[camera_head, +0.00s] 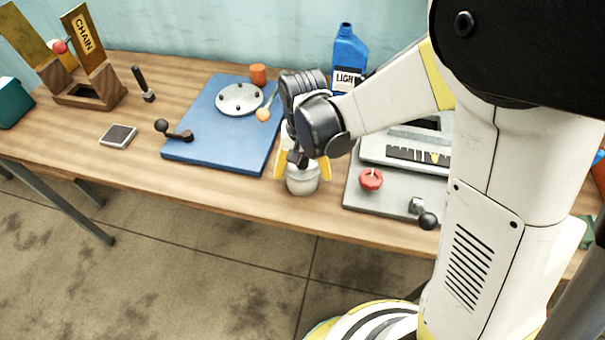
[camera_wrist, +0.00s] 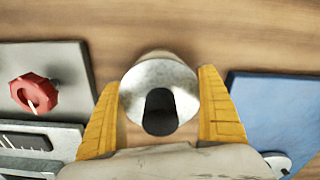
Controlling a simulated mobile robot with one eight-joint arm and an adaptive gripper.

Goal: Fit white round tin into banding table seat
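The white round tin (camera_head: 302,181) stands upright near the front edge of the wooden table. In the wrist view the tin (camera_wrist: 150,78) shows a pale round top with a dark rounded patch. My gripper (camera_head: 303,168) points down over the tin, its yellow fingers on either side. In the wrist view my gripper (camera_wrist: 158,95) looks open, with narrow gaps between fingers and tin. A grey round plate with dark spots (camera_head: 233,104), which looks like the banding table seat, lies on a blue board (camera_head: 213,140) left of the tin. The plate's edge shows in the wrist view (camera_wrist: 277,163).
A grey board with a red knob (camera_head: 371,179) lies close right of the tin. A blue LIGHT bottle (camera_head: 348,52) and an orange cup (camera_head: 258,74) stand behind. A dark-knobbed handle (camera_head: 175,131) sits at the blue board's left edge. Bare wood (camera_head: 225,192) runs along the front.

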